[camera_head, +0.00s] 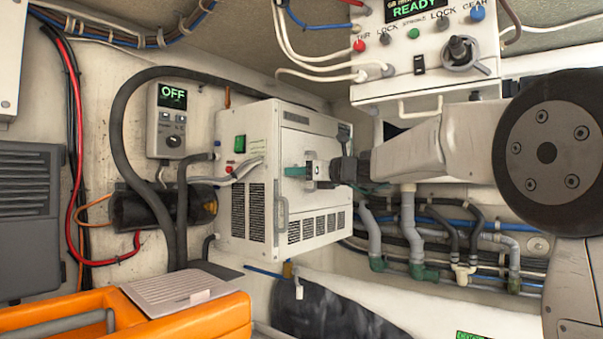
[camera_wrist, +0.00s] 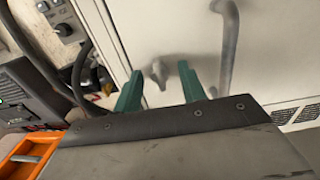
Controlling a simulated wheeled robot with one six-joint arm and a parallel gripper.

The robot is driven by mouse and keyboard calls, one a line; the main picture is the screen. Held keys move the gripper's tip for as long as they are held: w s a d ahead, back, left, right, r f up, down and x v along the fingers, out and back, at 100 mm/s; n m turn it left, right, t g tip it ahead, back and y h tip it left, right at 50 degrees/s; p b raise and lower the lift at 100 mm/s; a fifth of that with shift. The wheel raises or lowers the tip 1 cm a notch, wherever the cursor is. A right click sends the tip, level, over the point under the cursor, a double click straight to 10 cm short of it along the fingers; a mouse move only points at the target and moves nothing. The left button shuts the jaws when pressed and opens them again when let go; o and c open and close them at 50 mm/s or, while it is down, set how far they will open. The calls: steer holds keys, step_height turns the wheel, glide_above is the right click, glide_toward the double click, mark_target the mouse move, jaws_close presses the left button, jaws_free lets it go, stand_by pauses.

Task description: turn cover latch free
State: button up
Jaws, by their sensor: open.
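The cover latch (camera_wrist: 157,71) is a small grey turn-knob on the white cover (camera_wrist: 180,28). In the wrist view it shows between the green fingertips of my gripper (camera_wrist: 158,84), with a gap to the finger on each side. My gripper (camera_head: 308,178) is open and faces the white cabinet (camera_head: 246,185) in the head view. The latch cannot be made out in the head view, where my gripper covers that part. How far the fingertips are from the cover is hard to tell.
A grey bar handle (camera_wrist: 228,45) stands on the cover just right of the fingers. A thick black hose (camera_head: 117,125) loops left of the cabinet. An orange box (camera_head: 210,318) stands at lower left. A control panel (camera_head: 424,62) reading READY hangs above my arm.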

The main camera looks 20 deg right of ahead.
jaws_close()
steer(key=shift+n, duration=0.4)
steer(key=n, duration=1.7)
stand_by(0.4)
